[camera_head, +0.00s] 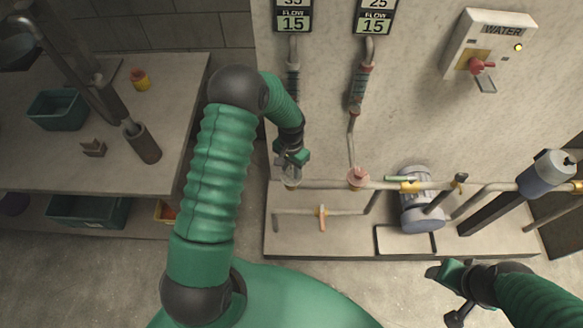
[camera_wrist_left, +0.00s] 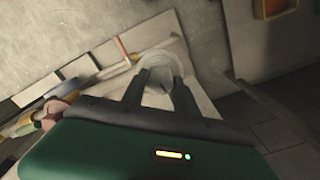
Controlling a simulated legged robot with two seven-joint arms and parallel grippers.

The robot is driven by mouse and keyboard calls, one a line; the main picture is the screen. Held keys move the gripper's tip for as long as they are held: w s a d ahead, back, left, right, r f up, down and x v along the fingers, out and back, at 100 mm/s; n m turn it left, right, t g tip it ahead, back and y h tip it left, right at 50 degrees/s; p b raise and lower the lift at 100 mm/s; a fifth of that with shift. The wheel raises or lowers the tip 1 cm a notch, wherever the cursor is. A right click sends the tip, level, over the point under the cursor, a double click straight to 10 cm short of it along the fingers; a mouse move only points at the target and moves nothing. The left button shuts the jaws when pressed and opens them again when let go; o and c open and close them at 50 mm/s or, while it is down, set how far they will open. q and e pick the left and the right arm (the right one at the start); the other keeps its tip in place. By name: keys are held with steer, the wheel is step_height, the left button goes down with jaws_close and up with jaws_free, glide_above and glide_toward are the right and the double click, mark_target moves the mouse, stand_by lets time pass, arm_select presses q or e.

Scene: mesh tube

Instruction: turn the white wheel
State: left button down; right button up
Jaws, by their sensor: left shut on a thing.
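The white wheel (camera_head: 292,184) sits on the pipe run by the wall, below and partly hidden by my left gripper (camera_head: 289,168). In the left wrist view the pale wheel (camera_wrist_left: 160,64) lies at and between the two dark fingertips of the left gripper (camera_wrist_left: 162,80). The left gripper is shut on the wheel, with its fingers spread around part of it. My right gripper (camera_head: 445,292) hangs at the lower right of the head view, away from the pipes.
A pink wheel (camera_head: 358,177) stands on the same pipe to the right. Further right are a grey pump (camera_head: 418,200) and a blue-grey cylinder (camera_head: 544,174). A WATER switch box (camera_head: 488,50) hangs on the wall. A workbench (camera_head: 60,170) with a bin stands at left.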

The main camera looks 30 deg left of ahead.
arm_select(q)
steer(key=n, duration=0.2)
steer(key=shift+w+r+n+p, duration=0.2)
steer(key=shift+w+n+p, duration=0.05)
steer(key=shift+n+p, duration=0.15)
steer(key=n+p, duration=0.1)
steer(key=n, duration=0.4)
steer(key=shift+a, duration=0.1)
steer(key=n, duration=0.4)
steer(key=shift+p, duration=0.4)
steer(key=n+p, duration=0.1)
steer(key=n, duration=0.3)
steer(key=shift+n, duration=0.3)
steer(key=n+p, duration=0.1)
steer(key=n, duration=0.5)
steer(key=shift+p, duration=0.35)
steer(key=n+p, duration=0.1)
steer(key=n, duration=0.5)
steer(key=shift+n, duration=0.4)
